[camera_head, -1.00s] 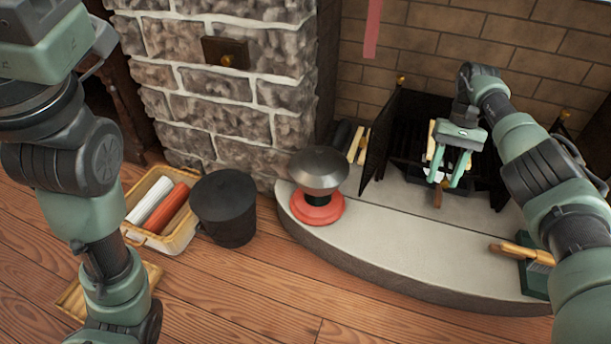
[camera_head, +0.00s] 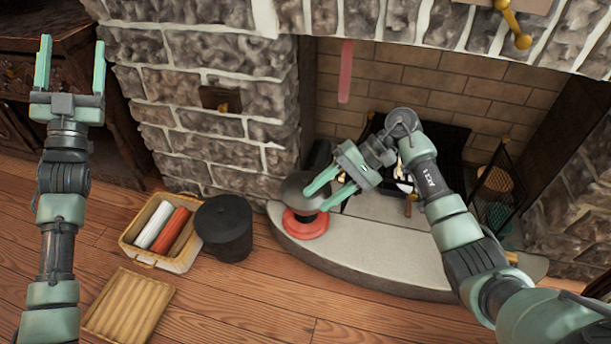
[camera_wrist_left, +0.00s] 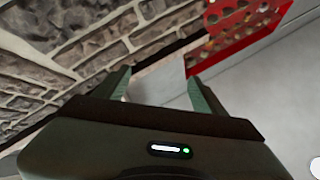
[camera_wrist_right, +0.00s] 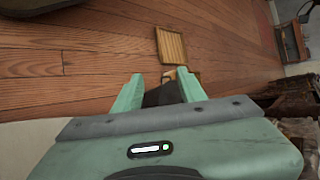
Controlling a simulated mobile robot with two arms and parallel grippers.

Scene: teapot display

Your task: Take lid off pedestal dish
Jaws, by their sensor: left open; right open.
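The pedestal dish stands on the stone hearth, with a red round base (camera_head: 305,225) and a wide grey metal top (camera_head: 290,190). I cannot make out where the lid parts from the dish. My right gripper (camera_head: 314,200) is open, its fingers pointing left across the grey top in the head view. They hide part of it; I cannot tell whether they touch it. In the right wrist view, a dark thing (camera_wrist_right: 162,94) shows between the open fingers. My left gripper (camera_head: 72,45) is open and empty, raised at the far left, away from the dish.
A black bucket (camera_head: 223,228) stands on the wooden floor left of the hearth (camera_head: 375,245). Beside it is a basket (camera_head: 135,233) with a white and a red roll. A slatted wooden tray (camera_head: 128,305) lies in front. The fireplace and a folding screen (camera_head: 497,190) are behind right.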

